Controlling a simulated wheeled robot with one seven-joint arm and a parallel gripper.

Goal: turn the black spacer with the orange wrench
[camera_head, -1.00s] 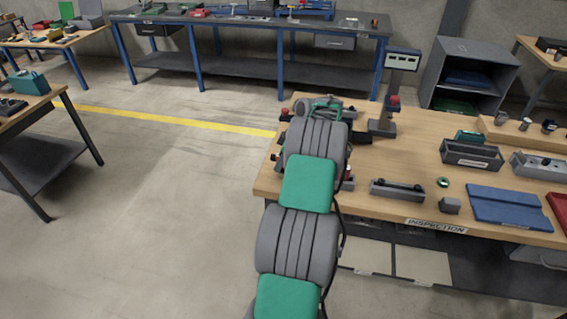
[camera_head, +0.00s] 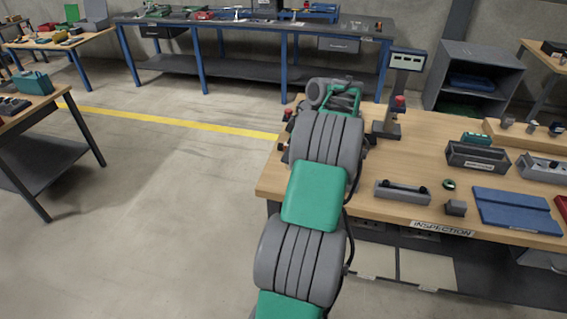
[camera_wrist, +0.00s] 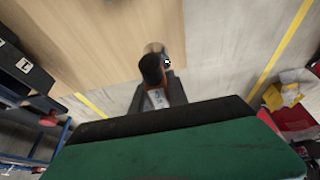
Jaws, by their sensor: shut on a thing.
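My gripper (camera_wrist: 160,97) is in the wrist view, its dark fingers closed around a piece with orange edges and a pale label. I take this piece to be the orange wrench (camera_wrist: 168,83). A black rounded end (camera_wrist: 151,68) stands out beyond the fingertips; I cannot tell whether it is part of the wrench or the black spacer. A small grey-brown round piece (camera_wrist: 154,48) shows just behind it. In the head view my arm hides the gripper and what it holds, and I cannot make out the spacer there.
The wooden inspection table (camera_head: 440,137) holds a grey tray (camera_head: 402,193), a blue plate (camera_head: 517,211), a dark bin (camera_head: 478,158) and a post with a display (camera_head: 407,61). A dark workbench (camera_head: 225,22) stands behind. The floor left of the table is clear.

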